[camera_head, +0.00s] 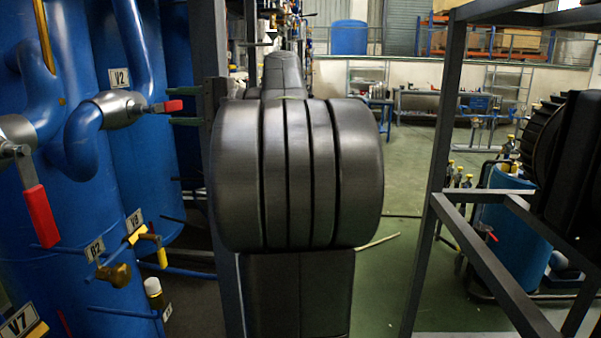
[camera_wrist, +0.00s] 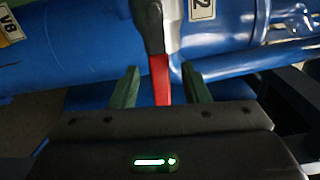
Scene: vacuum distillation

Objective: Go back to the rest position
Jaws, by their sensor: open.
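My gripper (camera_wrist: 160,68) is open in the wrist view, with its two green fingers apart. A red valve handle (camera_wrist: 161,82) lies between the fingers, with a visible gap on each side. It hangs from a grey metal lever in front of a blue pipe (camera_wrist: 90,50). In the head view, my fingers (camera_head: 177,150) show as dark green bars pointing left, close to the blue column. My arm's large dark joint fills the middle of the head view and hides what is behind.
Another red-handled valve (camera_head: 38,215) and brass taps (camera_head: 115,274) are on the blue tanks (camera_head: 140,175) at left. A dark metal frame (camera_head: 437,180) stands at right, with a blue drum (camera_head: 515,235) behind it. Green floor (camera_head: 400,165) is open between.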

